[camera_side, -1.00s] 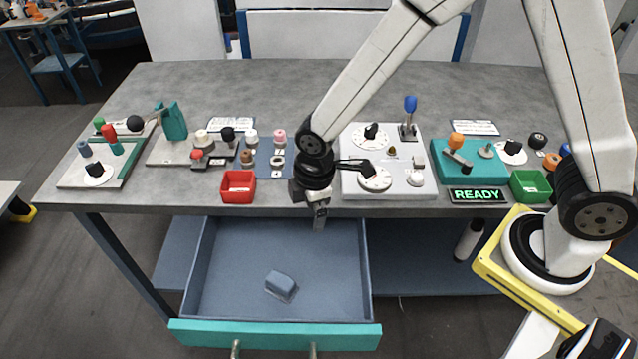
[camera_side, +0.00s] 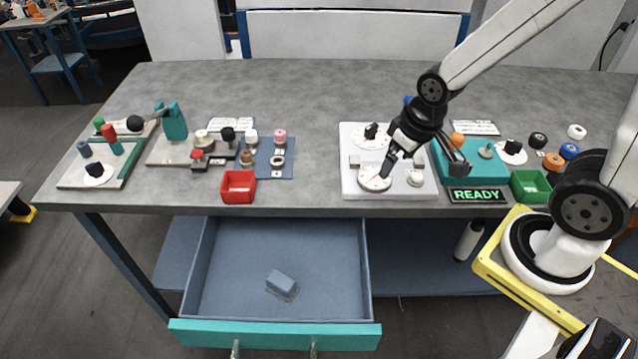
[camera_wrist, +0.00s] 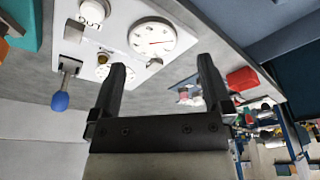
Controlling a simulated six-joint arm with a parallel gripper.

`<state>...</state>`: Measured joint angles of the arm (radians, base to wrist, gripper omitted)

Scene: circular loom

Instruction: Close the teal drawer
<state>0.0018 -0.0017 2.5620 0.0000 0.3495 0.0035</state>
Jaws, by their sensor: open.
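The teal drawer (camera_side: 275,334) is pulled out below the front of the table in the side view. Its teal front has two metal handles, and its blue-grey inside (camera_side: 320,250) is exposed. A small blue-grey block (camera_side: 281,284) lies on the drawer floor. My gripper (camera_side: 420,172) is above the white dial panel, well above and to the right of the drawer. In the wrist view my gripper (camera_wrist: 165,85) has its two dark fingers apart with nothing between them.
The white panel (camera_side: 354,160) with dials stands under my gripper; its blue-knobbed lever (camera_wrist: 60,100) shows in the wrist view. A red bin (camera_side: 238,187), a green bin (camera_side: 530,187) and a READY sign (camera_side: 477,196) line the table's front edge. The floor left of the drawer is clear.

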